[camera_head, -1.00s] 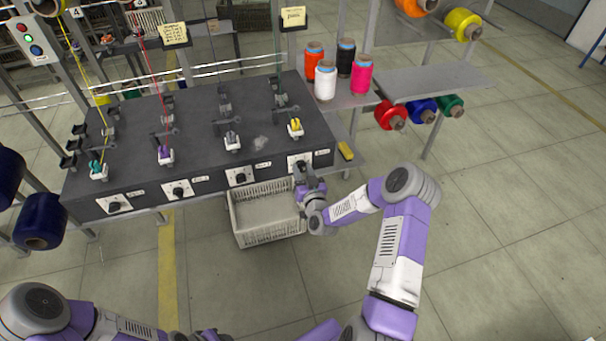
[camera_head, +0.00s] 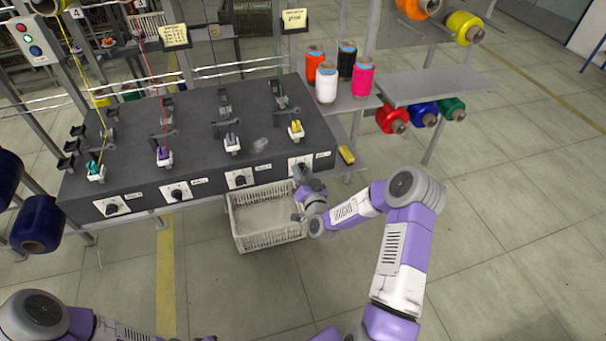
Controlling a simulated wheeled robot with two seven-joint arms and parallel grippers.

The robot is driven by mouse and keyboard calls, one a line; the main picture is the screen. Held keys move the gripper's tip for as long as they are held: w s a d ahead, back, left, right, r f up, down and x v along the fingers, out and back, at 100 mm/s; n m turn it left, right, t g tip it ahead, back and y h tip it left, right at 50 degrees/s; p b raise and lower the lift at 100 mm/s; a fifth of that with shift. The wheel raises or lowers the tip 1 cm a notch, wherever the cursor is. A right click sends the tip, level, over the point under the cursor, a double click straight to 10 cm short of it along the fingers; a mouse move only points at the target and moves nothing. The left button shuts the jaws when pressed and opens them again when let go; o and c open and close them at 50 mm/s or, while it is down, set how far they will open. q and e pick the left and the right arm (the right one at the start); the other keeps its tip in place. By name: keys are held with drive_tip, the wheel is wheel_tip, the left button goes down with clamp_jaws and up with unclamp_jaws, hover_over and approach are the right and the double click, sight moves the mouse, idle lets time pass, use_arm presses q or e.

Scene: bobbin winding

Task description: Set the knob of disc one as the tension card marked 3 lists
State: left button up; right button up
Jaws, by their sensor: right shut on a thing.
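A dark bench unit (camera_head: 190,130) carries a row of knobs on white plates along its front face. My right gripper (camera_head: 301,175) is at the rightmost knob (camera_head: 299,163) and is shut on it; the fingers hide most of this knob, so its setting cannot be read. The other knobs are the third from the left (camera_head: 240,180), the second (camera_head: 178,194) and the leftmost (camera_head: 112,208). Two yellow cards hang above, one at left (camera_head: 174,36) and one at right (camera_head: 294,18); their writing is too small to read. My left gripper is out of view.
A pale crate (camera_head: 266,242) stands below the bench, close to my right gripper. A yellow object (camera_head: 346,154) lies on the ledge at the right. Several thread cones stand on the shelf behind, including a white one (camera_head: 326,84). Floor at right is clear.

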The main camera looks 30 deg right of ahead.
drive_tip(key=shift+f, duration=0.1)
drive_tip(key=o, duration=1)
drive_tip(key=p+v, duration=0.1)
drive_tip(key=v, duration=0.6)
drive_tip(key=shift+s, duration=0.35)
